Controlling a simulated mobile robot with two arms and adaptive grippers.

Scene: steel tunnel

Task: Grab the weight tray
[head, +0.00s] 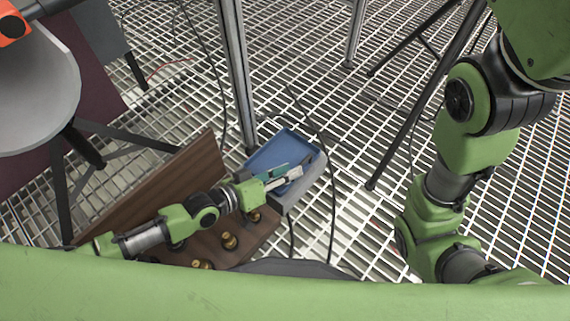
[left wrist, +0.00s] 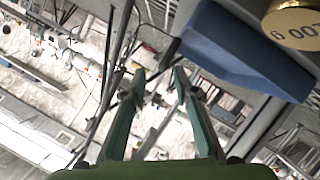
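A shallow grey tray with a blue inside (head: 268,153) stands low at the centre of the head view. A brown wooden board or tray (head: 185,187) with several brass weights (head: 229,240) lies left of it. I cannot tell which is the weight tray. My left gripper (head: 288,174) is over the front part of the blue-lined tray. In the left wrist view its two teal fingers (left wrist: 160,85) are apart with nothing between them. A blue block-like part (left wrist: 245,52) and a brass weight (left wrist: 295,24) show at upper right there. My right gripper is out of view.
A steel post (head: 236,75) rises just behind the blue-lined tray. Black cables run beside it over the open grating floor (head: 345,200). Black tripod legs (head: 420,95) stand to the right. A grey round-edged object (head: 38,90) on a black stand is at the left.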

